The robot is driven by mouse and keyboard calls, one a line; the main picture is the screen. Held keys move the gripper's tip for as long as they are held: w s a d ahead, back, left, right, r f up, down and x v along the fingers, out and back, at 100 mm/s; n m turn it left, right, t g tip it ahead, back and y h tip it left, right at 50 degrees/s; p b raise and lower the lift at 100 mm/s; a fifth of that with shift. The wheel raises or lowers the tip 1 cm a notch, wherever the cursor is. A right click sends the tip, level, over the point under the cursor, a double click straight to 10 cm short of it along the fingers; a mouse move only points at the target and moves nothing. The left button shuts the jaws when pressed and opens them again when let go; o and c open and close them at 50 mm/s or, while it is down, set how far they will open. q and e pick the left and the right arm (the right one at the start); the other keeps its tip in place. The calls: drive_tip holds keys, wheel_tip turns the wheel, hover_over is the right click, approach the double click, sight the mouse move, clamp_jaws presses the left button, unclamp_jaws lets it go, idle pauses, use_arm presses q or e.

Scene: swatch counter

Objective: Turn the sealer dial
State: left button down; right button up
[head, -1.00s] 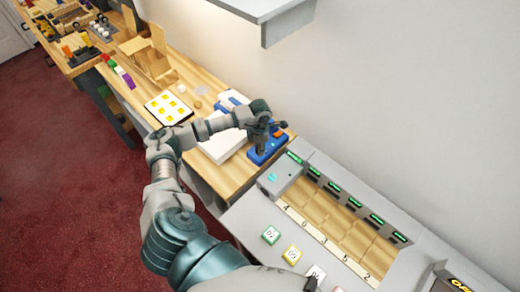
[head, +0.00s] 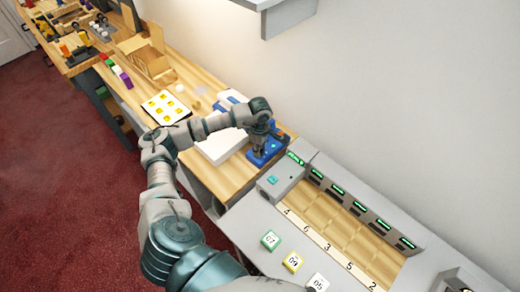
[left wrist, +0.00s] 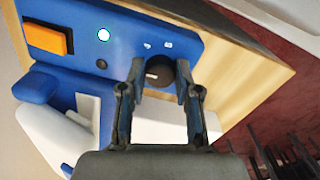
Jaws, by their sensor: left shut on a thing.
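The sealer (head: 256,161) is a blue unit on the wooden counter. In the left wrist view its blue face (left wrist: 190,48) carries a dark round dial (left wrist: 157,70) with a white mark, an orange block and a lit white spot. My left gripper (left wrist: 160,76) is shut on the dial, one finger on each side. In the head view the left gripper (head: 263,142) is over the sealer and hides the dial. My right gripper is not in view.
A white box (head: 222,146) stands next to the sealer. A grey sorting unit (head: 325,165) with green lights and numbered slots is to the right, with numbered tiles (head: 270,240) in front. A white card with yellow squares (head: 166,107) lies further left.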

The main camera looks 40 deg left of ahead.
use_arm(q)
drive_tip(key=shift+s+f, duration=0.1)
drive_tip(key=shift+f, duration=0.1)
idle(0.3)
drive_tip(key=c, duration=0.8)
unclamp_jaws()
drive_tip(key=shift+a, duration=0.1)
drive_tip(key=r, duration=1.2)
drive_tip(key=shift+w+a, duration=0.1)
drive_tip(key=shift+w, duration=0.15)
drive_tip(key=shift+s+f, duration=0.1)
